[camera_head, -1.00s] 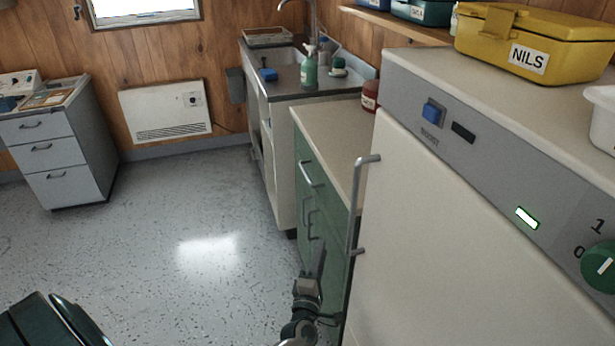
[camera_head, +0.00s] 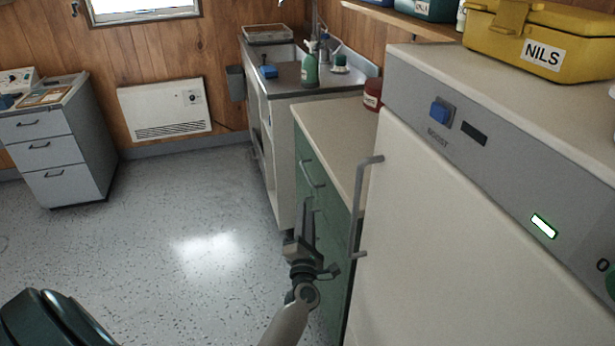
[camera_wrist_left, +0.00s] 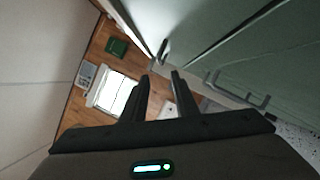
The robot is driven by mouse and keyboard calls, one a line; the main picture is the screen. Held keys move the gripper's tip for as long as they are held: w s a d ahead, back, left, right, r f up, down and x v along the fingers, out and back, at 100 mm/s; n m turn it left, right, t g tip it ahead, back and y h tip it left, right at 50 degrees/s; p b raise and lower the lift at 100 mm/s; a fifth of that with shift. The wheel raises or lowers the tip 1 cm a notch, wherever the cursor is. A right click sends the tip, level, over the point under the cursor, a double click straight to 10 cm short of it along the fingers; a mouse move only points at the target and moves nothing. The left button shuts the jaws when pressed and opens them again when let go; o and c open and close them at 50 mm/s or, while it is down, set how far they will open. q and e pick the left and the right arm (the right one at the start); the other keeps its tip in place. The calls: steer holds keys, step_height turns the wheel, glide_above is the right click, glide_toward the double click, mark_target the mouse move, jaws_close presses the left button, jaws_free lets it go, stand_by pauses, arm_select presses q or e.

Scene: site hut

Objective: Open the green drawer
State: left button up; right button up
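The green cabinet (camera_head: 332,238) stands between the sink unit and the white appliance. Its top drawer (camera_head: 309,160) is shut and has a grey bar handle (camera_head: 314,174). My left gripper (camera_head: 304,208) is in front of the cabinet, just below the drawer handle in the picture, and hides part of the lower front. In the left wrist view my left gripper (camera_wrist_left: 160,75) has its two fingers apart with nothing between them. The green front (camera_wrist_left: 235,45) fills the upper right there, with a bar handle (camera_wrist_left: 163,50) beyond the fingertips. My right gripper is out of view.
The white appliance (camera_head: 440,230), with a long vertical handle (camera_head: 358,210), stands close to the right of my left gripper. The sink unit (camera_head: 285,150) is beyond the cabinet. The floor (camera_head: 170,240) to the left is clear.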

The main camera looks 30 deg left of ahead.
mark_target(308, 176)
arm_select(q)
steer(key=x, duration=1.4)
steer(key=shift+w+a+r, duration=0.15)
steer(key=shift+w+a, duration=0.1)
steer(key=shift+w, duration=0.3)
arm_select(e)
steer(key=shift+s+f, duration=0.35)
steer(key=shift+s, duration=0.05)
arm_select(q)
jaws_close()
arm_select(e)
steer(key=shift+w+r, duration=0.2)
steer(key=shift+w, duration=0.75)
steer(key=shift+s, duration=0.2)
